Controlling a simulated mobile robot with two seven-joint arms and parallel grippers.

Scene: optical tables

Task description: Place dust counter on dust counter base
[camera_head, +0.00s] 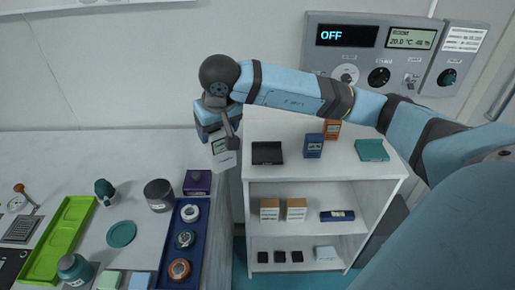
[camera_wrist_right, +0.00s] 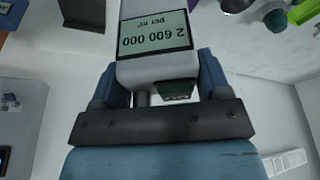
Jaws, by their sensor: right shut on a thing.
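The dust counter (camera_head: 222,150) is a white box with a small display. It also shows in the wrist view (camera_wrist_right: 160,68), where the display reads 2 600 000 upside down. My right gripper (camera_head: 220,122) is shut on it, with a blue finger on each side in the wrist view. It hangs tilted in the air, left of the white shelf unit's top. A black stand (camera_head: 267,153) lies on that top at the left; it may be the dust counter base, but I cannot tell for sure. My left gripper is out of view.
The shelf unit's top (camera_head: 290,170) also holds a blue device (camera_head: 313,146), an orange device (camera_head: 332,129) and a teal holder (camera_head: 372,150). Left is a bench with a purple box (camera_head: 197,182), blue tray (camera_head: 168,262) and green tray (camera_head: 45,262). A control panel (camera_head: 385,55) hangs behind.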

